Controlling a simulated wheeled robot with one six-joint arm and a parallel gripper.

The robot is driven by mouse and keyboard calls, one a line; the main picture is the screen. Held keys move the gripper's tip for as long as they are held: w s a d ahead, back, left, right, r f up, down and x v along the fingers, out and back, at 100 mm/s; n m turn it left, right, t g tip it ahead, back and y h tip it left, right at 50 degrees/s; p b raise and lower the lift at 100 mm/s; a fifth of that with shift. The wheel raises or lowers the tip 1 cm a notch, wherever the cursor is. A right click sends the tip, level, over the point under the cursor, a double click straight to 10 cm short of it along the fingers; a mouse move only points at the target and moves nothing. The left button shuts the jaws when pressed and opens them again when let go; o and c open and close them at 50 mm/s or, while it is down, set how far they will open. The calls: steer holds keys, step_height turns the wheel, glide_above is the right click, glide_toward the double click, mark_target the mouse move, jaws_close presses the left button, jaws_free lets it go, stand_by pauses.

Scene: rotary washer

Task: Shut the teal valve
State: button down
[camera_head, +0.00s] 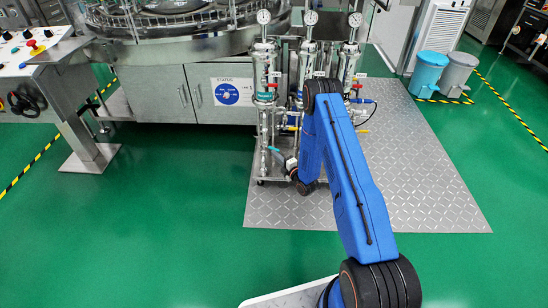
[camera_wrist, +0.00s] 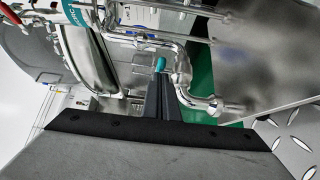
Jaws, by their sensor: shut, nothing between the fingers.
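The teal valve's handle (camera_wrist: 160,64) shows in the wrist view as a small teal piece beside a shiny bent pipe. In the head view, a small teal handle (camera_head: 273,149) shows low on the left column of the pipe stand. My gripper (camera_wrist: 161,77) is shut, with its two dark fingers together and nothing between them. Its tips are right at the teal handle in the wrist view; I cannot tell whether they touch. In the head view my gripper (camera_head: 279,155) reaches the lower left of the stand, partly hidden by my blue arm. The valve body is partly hidden.
The pipe stand (camera_head: 264,125) has several upright pipes with gauges on top. It stands on a grey checkered plate (camera_head: 415,180). A steel cabinet (camera_head: 155,93) is to its left. Two bins (camera_head: 427,74) stand at the back right. The green floor in front is clear.

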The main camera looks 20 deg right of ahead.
steer(key=shift+w+d+r, duration=0.15)
steer(key=shift+w+d, duration=0.75)
steer(key=shift+d, duration=0.2)
steer(key=shift+w+d+r, duration=0.1)
steer(key=shift+w+d, duration=0.8)
steer(key=shift+d, duration=0.3)
steer(key=a+v, duration=0.1)
steer(key=v, duration=1.6)
steer(key=shift+s+f, duration=0.15)
steer(key=shift+s, duration=0.4)
